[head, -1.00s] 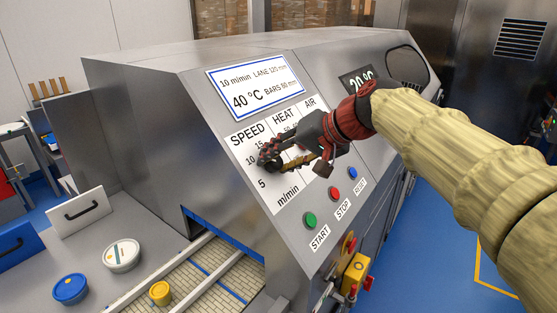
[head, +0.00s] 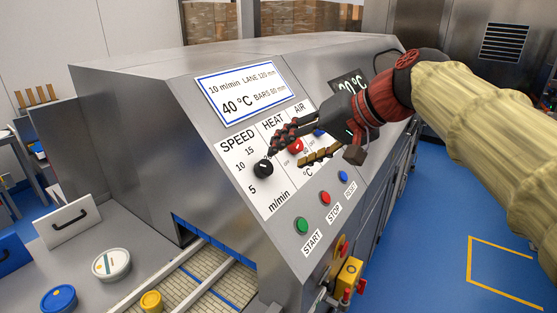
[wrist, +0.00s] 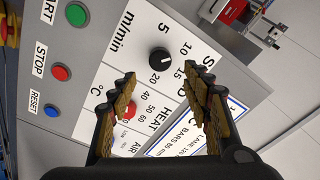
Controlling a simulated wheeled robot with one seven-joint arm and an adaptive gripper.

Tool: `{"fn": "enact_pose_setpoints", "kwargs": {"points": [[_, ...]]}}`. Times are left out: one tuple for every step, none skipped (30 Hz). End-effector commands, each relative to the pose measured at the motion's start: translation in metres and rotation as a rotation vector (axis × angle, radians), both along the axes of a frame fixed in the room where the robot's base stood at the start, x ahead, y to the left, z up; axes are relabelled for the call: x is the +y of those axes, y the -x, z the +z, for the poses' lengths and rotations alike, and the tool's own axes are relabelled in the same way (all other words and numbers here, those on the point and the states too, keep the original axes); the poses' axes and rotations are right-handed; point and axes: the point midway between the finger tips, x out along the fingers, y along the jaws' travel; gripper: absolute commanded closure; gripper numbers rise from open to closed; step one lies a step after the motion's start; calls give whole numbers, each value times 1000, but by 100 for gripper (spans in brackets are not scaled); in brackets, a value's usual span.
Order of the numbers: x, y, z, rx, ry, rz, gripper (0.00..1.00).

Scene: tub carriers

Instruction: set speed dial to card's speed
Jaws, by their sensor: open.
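The black speed dial (head: 263,169) sits on the sloped panel under SPEED, with marks 5, 10, 15 and more around it. It also shows in the wrist view (wrist: 159,60), between and beyond the fingertips; I cannot tell for sure which number its small white mark faces. The card (head: 240,93), white with a blue border, reads 10 m/min, lane 120 mm, 40 °C, bars 80 mm. My gripper (head: 296,148) is open and empty, off the panel, up and right of the dial and over the HEAT area. The dial is clear of the fingers.
The red heat knob (head: 295,146) and blue air knob (head: 319,132) lie near my fingers. Green start (head: 302,225), red stop (head: 325,198) and blue reset (head: 343,175) buttons are lower on the panel. Tubs stand left of the conveyor (head: 185,280).

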Motion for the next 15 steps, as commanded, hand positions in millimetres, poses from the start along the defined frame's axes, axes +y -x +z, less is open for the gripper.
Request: {"fn": "enact_pose_setpoints", "kwargs": {"points": [[-6, 3, 6, -2, 0, -4, 51], [-8, 6, 9, -2, 0, -3, 51], [-11, 8, 12, -2, 0, -3, 51], [-13, 10, 14, -2, 0, -3, 51], [-14, 11, 16, -1, 0, -2, 51], [-16, 13, 17, -1, 0, -2, 51], [-17, 14, 19, -1, 0, -2, 51], [-18, 15, 20, -1, 1, -2, 51], [-18, 15, 20, -1, 1, -1, 51], [-19, 16, 21, -1, 1, -1, 51], [-19, 16, 21, -1, 0, -1, 51], [-19, 16, 21, 0, 0, 0, 51], [-19, 16, 21, 0, 0, 0, 51], [-19, 16, 21, 0, 0, 0, 51], [-19, 16, 21, 0, 0, 0, 51]]}}
